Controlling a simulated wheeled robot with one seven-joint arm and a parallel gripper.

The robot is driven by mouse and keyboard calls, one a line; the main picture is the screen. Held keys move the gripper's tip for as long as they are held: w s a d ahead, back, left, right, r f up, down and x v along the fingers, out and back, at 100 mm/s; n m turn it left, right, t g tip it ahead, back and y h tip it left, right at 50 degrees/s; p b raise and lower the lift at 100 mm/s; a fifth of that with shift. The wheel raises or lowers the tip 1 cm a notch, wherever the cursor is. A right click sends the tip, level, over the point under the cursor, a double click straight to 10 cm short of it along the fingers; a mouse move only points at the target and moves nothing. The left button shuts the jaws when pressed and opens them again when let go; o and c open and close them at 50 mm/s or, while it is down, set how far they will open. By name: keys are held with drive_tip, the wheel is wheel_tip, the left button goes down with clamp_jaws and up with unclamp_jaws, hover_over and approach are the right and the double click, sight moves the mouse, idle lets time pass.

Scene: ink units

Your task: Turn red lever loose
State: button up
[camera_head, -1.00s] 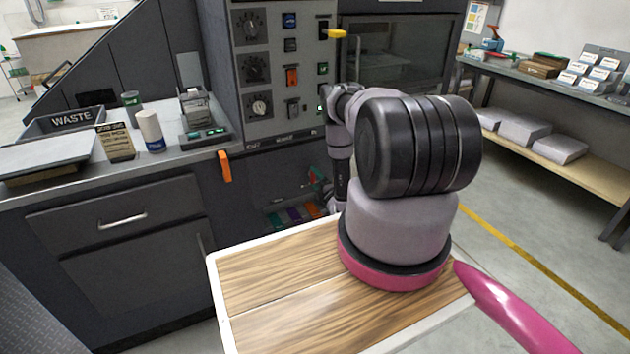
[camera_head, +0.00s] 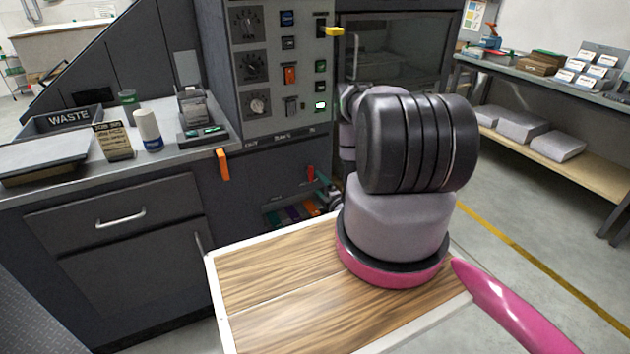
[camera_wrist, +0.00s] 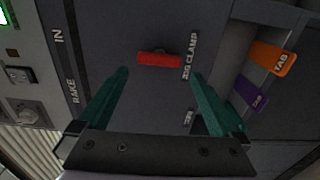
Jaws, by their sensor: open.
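The red lever (camera_wrist: 158,59) is on the dark panel in the wrist view, beside the label "JIG CLAMP". It lies crosswise in that picture, ahead of my gripper (camera_wrist: 160,76). The two teal fingers are spread wide, one to each side of the lever, with nothing held between them. I cannot tell how far the tips are from the panel. In the head view the lever (camera_head: 310,173) shows as a small upright red bar on the low front of the dark unit. There my gripper is mostly hidden behind my arm.
An orange tab (camera_wrist: 272,57) and a purple tab (camera_wrist: 252,95) stick out right of the lever. A control panel with knobs and switches (camera_head: 280,70) rises above the unit. An orange handle (camera_head: 223,165) and a yellow one (camera_head: 335,31) stick out.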

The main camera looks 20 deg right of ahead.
drive_tip(key=s, duration=0.5)
drive_tip(key=shift+s, duration=0.1)
idle(0.3)
